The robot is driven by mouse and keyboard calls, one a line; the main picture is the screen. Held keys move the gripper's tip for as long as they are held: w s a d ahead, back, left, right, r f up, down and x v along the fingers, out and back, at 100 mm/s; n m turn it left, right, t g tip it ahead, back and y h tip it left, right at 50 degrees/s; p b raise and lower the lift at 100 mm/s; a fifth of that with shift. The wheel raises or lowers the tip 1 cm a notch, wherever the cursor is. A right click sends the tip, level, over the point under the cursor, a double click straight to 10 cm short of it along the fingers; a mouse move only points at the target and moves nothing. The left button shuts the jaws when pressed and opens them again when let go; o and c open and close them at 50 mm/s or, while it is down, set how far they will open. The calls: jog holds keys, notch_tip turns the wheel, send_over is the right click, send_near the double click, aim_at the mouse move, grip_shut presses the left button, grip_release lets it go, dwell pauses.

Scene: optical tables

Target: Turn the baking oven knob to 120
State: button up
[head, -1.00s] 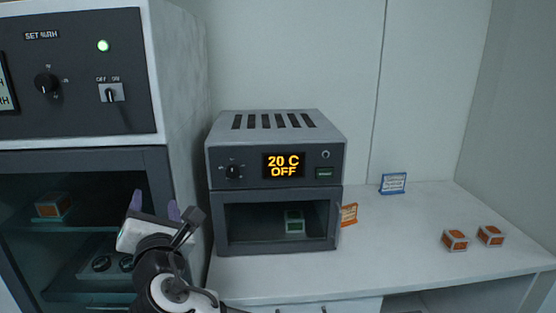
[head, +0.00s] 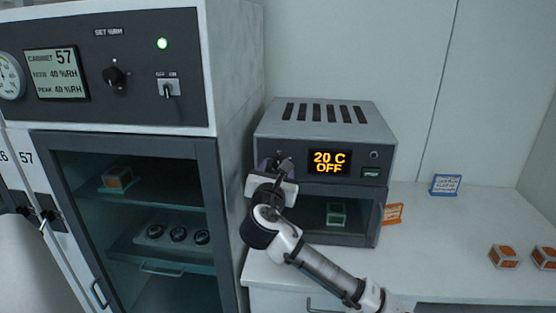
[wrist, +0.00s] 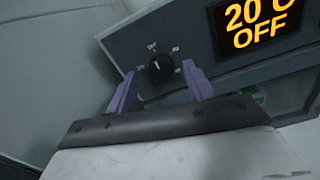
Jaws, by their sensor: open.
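The baking oven (head: 325,125) is a grey box on the white bench, with vents on top. Its orange display (head: 328,162) reads "20 C OFF". In the wrist view the black oven knob (wrist: 160,68) sits left of the display, its white mark pointing roughly up, with small scale labels around it. My gripper (wrist: 158,88) is open, its two purple fingers apart below and either side of the knob, empty. In the head view my gripper (head: 270,168) is in front of the oven's left front and hides the knob.
A tall humidity cabinet (head: 130,140) with its own knob (head: 114,77) and switch stands close on the left. A green-and-white box (head: 336,213) shows behind the oven window. Orange boxes (head: 505,257) and small signs (head: 445,185) are on the right of the bench.

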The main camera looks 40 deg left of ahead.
jog(key=shift+x, duration=1.1)
jog(key=c, duration=1)
jog(key=shift+o, duration=0.2)
jog(key=shift+f, duration=0.1)
